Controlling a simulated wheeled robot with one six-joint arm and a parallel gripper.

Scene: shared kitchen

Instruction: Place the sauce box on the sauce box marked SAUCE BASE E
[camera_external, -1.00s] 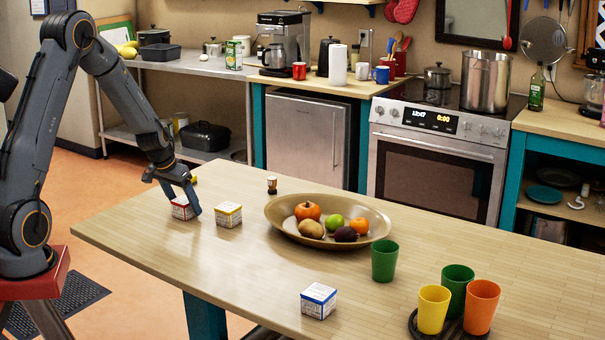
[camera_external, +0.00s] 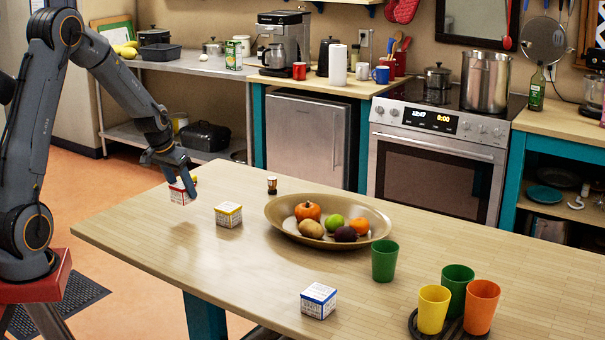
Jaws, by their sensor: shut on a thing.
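My gripper (camera_external: 184,188) is shut on a sauce box (camera_external: 181,192), white with red, and holds it above the left end of the wooden table. The fingers hide part of this box. A second sauce box (camera_external: 228,215), white with a yellow band on top, stands on the table just right of the held box. A third sauce box (camera_external: 318,301), white with blue, stands near the table's front edge. The print on the boxes is too small to read, so I cannot tell which is marked SAUCE BASE E.
A wide bowl of fruit (camera_external: 276,228) stands right of the yellow box, with a small shaker (camera_external: 272,185) behind it. A green cup (camera_external: 384,261) and several more cups stand at the right. The table (camera_external: 250,275) is clear between the yellow and blue boxes.

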